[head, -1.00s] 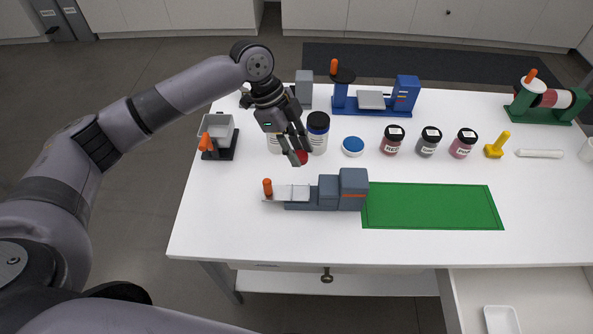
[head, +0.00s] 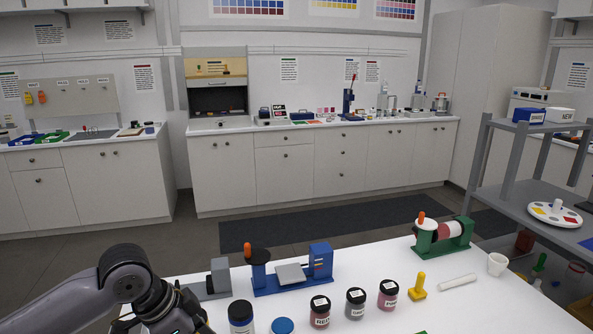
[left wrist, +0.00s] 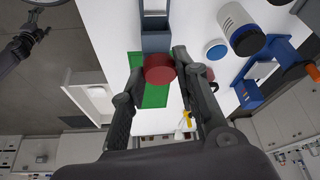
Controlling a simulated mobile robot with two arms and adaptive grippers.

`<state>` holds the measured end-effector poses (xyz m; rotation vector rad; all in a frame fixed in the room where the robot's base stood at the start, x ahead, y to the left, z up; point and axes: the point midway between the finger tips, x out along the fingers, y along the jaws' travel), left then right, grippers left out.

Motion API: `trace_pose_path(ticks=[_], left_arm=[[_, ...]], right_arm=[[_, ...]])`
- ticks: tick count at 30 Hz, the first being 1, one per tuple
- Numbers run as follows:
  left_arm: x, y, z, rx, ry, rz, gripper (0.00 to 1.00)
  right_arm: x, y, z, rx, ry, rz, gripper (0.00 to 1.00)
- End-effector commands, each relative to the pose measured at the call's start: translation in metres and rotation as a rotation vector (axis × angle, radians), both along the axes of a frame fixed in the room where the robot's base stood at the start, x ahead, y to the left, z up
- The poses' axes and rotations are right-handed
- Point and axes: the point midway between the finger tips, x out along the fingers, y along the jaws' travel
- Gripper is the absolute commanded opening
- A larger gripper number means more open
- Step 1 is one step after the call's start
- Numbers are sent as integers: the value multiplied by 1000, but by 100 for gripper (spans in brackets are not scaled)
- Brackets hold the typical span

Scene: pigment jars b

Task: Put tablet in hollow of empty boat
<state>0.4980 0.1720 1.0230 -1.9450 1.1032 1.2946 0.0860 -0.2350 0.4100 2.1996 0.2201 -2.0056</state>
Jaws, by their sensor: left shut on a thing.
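In the left wrist view my left gripper (left wrist: 158,75) is shut on a red round tablet (left wrist: 160,68), held between its two fingertips. Below it in that view lie the grey-blue device (left wrist: 155,42) and the green mat (left wrist: 155,97). In the head view only my left arm's wrist shows at the lower left; its fingers are out of frame. A white tray-like shape (left wrist: 101,99) shows in the open drawer in the wrist view; I cannot tell whether it is the empty boat. A dark gripper-like part (left wrist: 25,40) at the upper left is probably my right one, its fingers unclear.
A grey shelf (head: 548,220) is at the right.

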Motion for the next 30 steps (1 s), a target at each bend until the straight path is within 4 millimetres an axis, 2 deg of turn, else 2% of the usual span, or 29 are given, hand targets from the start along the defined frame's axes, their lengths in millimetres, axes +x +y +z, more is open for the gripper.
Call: trace_pose_path(ticks=[12,18,27,30], left_arm=[[-24,13,2,-1,-4,650,6],[-32,17,6,-2,-2,898,6],[-37,19,9,-2,-3,1035,6],[-38,20,8,-1,0,1039,6]], right_arm=[[0,0,0,0,0,0,78],[0,0,0,0,0,0,78],[0,0,0,0,0,0,78],[0,0,0,0,0,0,72]])
